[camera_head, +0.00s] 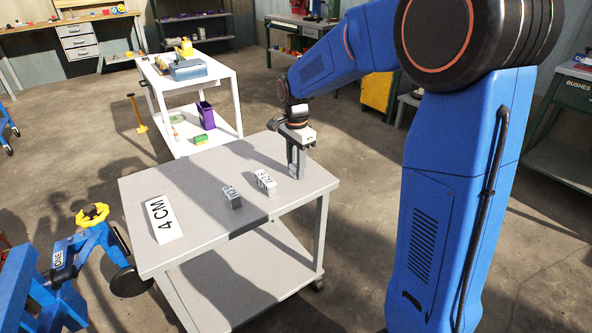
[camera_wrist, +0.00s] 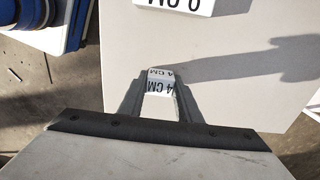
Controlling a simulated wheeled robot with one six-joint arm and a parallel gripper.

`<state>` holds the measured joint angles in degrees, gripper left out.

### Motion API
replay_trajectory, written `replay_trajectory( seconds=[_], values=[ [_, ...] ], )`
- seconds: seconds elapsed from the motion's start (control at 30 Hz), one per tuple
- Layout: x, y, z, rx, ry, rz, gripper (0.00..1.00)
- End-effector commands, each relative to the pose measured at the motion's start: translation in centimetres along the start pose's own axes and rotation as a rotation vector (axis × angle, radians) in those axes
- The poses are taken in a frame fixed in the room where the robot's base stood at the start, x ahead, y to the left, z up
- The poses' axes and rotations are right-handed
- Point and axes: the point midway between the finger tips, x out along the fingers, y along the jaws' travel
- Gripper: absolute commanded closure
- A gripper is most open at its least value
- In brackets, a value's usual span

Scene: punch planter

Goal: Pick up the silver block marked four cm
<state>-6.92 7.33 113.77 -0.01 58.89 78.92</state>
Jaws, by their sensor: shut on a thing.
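My gripper (camera_head: 297,172) points down over the right part of the grey cart top (camera_head: 210,219). In the wrist view, my gripper (camera_wrist: 154,87) is shut on a small silver block (camera_wrist: 158,80) marked "4 CM", with one finger on each side. In the head view the fingers mostly hide this block, and I cannot tell whether it touches the cart top. Two other silver blocks stand to the left on the cart: a nearer one (camera_head: 265,183) and a farther one (camera_head: 232,197). Their markings are too small to read surely.
Part of a marked pale thing (camera_wrist: 181,4) shows at the wrist view's top edge. A white cart (camera_head: 226,75) stands behind; a blue stand (camera_head: 62,277) is at left. The cart's front is clear.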

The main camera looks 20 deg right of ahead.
Motion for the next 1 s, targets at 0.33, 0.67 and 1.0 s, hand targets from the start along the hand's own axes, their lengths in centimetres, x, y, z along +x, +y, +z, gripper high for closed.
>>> replay_trajectory(
  seconds=[0.33, 0.67, 1.0],
  values=[
    [-3.2, -0.1, 0.0, 0.0, 0.001, -0.004, 0.94],
    [-8.6, 0.0, 0.0, 0.0, 0.0, -0.002, 0.94],
    [-10.0, 0.0, 0.0, 0.0, 0.0, 0.001, 0.94]
  ],
)
